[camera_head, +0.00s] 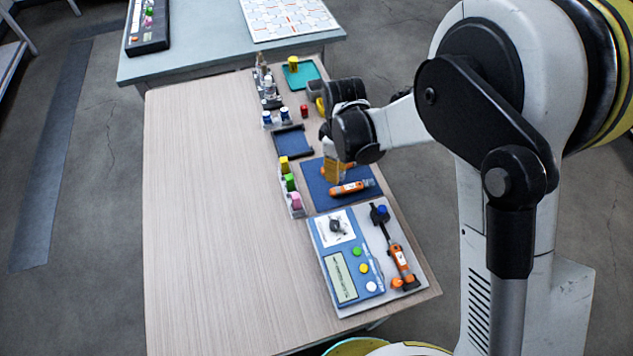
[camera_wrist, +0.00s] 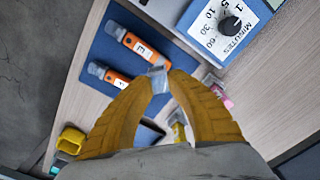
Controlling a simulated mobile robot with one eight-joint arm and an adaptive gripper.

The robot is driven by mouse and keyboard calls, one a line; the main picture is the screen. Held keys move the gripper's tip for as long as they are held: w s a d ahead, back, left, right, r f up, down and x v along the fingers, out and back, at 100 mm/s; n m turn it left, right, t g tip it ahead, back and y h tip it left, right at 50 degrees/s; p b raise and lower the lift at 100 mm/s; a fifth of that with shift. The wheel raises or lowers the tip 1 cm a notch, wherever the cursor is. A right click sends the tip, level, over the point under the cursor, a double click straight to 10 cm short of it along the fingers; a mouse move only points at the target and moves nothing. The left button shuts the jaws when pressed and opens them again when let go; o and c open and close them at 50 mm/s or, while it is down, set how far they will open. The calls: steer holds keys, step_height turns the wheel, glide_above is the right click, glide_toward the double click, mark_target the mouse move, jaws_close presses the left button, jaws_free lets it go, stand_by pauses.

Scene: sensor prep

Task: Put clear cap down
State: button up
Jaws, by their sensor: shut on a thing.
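My gripper (camera_wrist: 162,86) has yellow fingers that are shut on a small clear cap (camera_wrist: 157,78) in the wrist view. In the head view my gripper (camera_head: 333,176) is over the blue mat (camera_head: 317,202), and the cap cannot be made out there. Two orange sensors lie on the mat in the wrist view: one marked E (camera_wrist: 138,46) close to the cap in the picture, and another (camera_wrist: 117,81) beside it. Whether the cap touches the nearer sensor or the mat cannot be told. One orange sensor (camera_head: 350,188) shows in the head view.
A blue timer panel (camera_head: 345,270) with a dial, and another orange device (camera_head: 400,258), stand at the near end of the table. A rack of yellow, green and pink pieces (camera_head: 291,190) is left of the mat. The table's left side (camera_head: 205,215) is clear.

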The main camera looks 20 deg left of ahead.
steer(key=b, duration=0.2)
glide_above(314, 187)
step_height(314, 187, down, 4)
steer(key=shift+s+f, duration=0.1)
steer(key=shift+f+b, duration=0.75)
steer(key=shift+f, duration=1)
steer(key=shift+f, duration=0.15)
steer(key=shift+f, duration=0.15)
steer(key=o, duration=0.6)
steer(key=shift+c, duration=0.2)
step_height(314, 187, up, 13)
steer(key=p, duration=0.5)
steer(key=shift+f, duration=0.2)
